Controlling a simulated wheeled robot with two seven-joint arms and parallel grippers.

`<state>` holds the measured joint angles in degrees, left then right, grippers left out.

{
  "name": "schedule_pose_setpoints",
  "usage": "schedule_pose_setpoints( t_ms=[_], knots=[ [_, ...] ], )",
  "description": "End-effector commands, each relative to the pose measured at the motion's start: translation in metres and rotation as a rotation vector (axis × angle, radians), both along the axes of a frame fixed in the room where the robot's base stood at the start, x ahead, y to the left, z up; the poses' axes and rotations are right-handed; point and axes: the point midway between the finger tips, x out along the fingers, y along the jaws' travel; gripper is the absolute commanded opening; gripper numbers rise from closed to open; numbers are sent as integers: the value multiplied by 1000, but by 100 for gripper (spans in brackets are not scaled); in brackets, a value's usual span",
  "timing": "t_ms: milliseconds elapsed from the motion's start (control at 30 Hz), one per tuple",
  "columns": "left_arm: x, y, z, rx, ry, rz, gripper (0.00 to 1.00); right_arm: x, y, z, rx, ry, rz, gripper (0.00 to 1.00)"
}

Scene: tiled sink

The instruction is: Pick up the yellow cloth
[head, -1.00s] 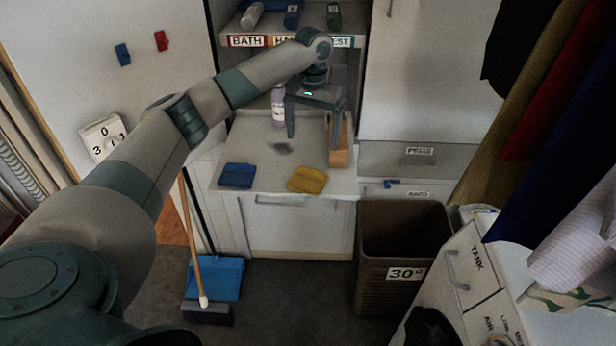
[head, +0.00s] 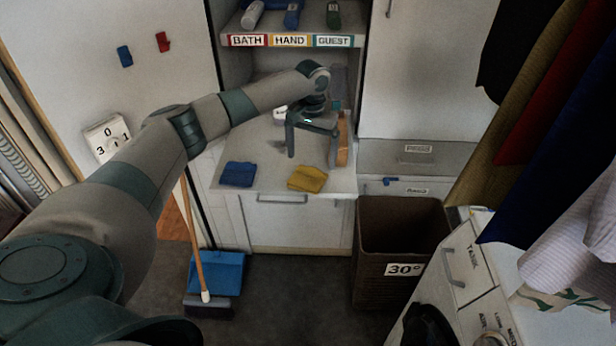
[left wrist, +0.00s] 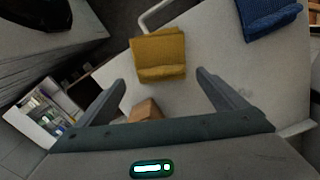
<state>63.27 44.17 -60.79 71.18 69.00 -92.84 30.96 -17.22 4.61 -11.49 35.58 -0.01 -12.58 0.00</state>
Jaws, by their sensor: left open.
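The yellow cloth (head: 307,178) lies folded near the front edge of the white counter (head: 264,186), right of a blue cloth (head: 238,174). My left gripper (head: 311,161) is open and empty above the counter, just behind the yellow cloth. In the left wrist view the yellow cloth (left wrist: 158,55) shows beyond and between the spread fingers of my left gripper (left wrist: 160,82), apart from them. The blue cloth (left wrist: 267,17) is at the upper right there. My right gripper is in neither view.
A brown wooden block (head: 343,142) stands beside the gripper's right finger and also shows in the left wrist view (left wrist: 146,110). A shelf with labels (head: 290,41) is above the counter's back. A brown basket (head: 398,230) stands on the floor to the right.

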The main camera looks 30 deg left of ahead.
Motion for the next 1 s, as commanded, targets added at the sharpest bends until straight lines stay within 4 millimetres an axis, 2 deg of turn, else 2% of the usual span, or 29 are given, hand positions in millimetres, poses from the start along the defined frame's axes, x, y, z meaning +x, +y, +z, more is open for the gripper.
schedule_pose_setpoints(
  t_ms=[133,333,833,867,1000],
  knots=[
    [-5,2,-15,0,4,1,92,0,0,16,0,0,0,0],
    [-4,2,-37,1,2,0,92,0,0,19,0,0,0,0],
    [-3,2,-40,0,0,0,92,0,0,18,0,1,-1,0],
    [-3,2,-40,0,0,0,87,0,0,18,0,1,-1,0],
    [-3,2,-40,0,0,0,53,0,0,18,0,1,-1,0]
  ],
)
